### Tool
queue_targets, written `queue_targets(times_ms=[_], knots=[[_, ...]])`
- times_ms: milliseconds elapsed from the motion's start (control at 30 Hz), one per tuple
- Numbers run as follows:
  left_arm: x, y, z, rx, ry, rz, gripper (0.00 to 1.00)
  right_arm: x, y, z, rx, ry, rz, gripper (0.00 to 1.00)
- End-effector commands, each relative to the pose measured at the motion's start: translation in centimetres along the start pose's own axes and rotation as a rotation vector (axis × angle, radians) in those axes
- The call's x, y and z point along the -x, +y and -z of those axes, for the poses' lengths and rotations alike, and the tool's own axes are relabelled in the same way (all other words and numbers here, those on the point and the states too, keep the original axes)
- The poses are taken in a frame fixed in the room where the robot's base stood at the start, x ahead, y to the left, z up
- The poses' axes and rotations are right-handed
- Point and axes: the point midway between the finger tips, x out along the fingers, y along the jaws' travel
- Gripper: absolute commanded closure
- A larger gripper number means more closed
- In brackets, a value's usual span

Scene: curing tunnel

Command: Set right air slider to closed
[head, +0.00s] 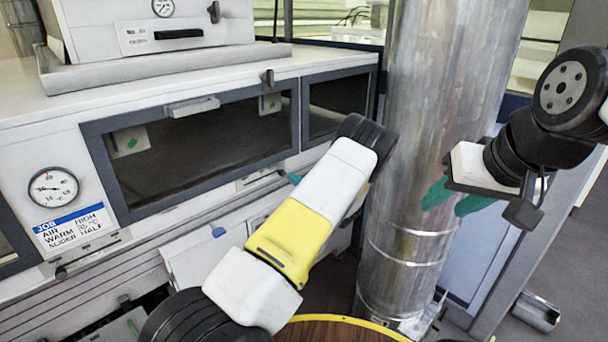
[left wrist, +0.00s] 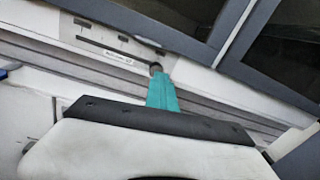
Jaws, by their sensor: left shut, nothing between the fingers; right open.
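The right air slider shows in the left wrist view as a dark slot (left wrist: 103,48) with a small label below it, on the pale ledge under the window. Its dark round knob (left wrist: 156,69) is at the right end of the slot. My left gripper (left wrist: 158,82) is shut, its teal fingertips at the knob, touching or very close; I cannot tell which. In the head view the slider's panel (head: 259,178) is partly hidden by my left arm, and one teal fingertip of my left gripper (head: 293,179) shows beside it. My right gripper (head: 455,199) is open and empty, away at the right.
A job card (head: 73,228) reads air warm, high, slider half. A large metal duct (head: 430,90) stands between my grippers. A round wooden top (head: 340,331) is below.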

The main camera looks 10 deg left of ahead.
Motion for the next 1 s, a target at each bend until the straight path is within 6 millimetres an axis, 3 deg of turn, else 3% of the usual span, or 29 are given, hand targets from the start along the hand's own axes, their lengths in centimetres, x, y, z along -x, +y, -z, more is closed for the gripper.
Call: queue_targets(times_ms=[333,500,567,867,1000], knots=[[0.0,0.0,0.0,0.0,0.0,0.0,0.98,0.0,0.0,0.0,0.0,0.0,0.0,0.56],[0.0,0.0,0.0,0.0,0.0,0.0,0.65,0.0,0.0,0.0,0.0,0.0,0.0,0.56],[0.0,0.0,0.0,0.0,0.0,0.0,0.56,0.0,0.0,0.0,0.0,0.0,0.0,0.56],[0.1,0.0,0.0,0.0,0.0,0.001,0.56,0.0,0.0,0.0,0.0,0.0,0.0,0.56],[1.2,-0.1,0.0,0.0,0.001,0.006,0.56,0.0,0.0,0.0,0.0,0.0,0.0,0.56]])
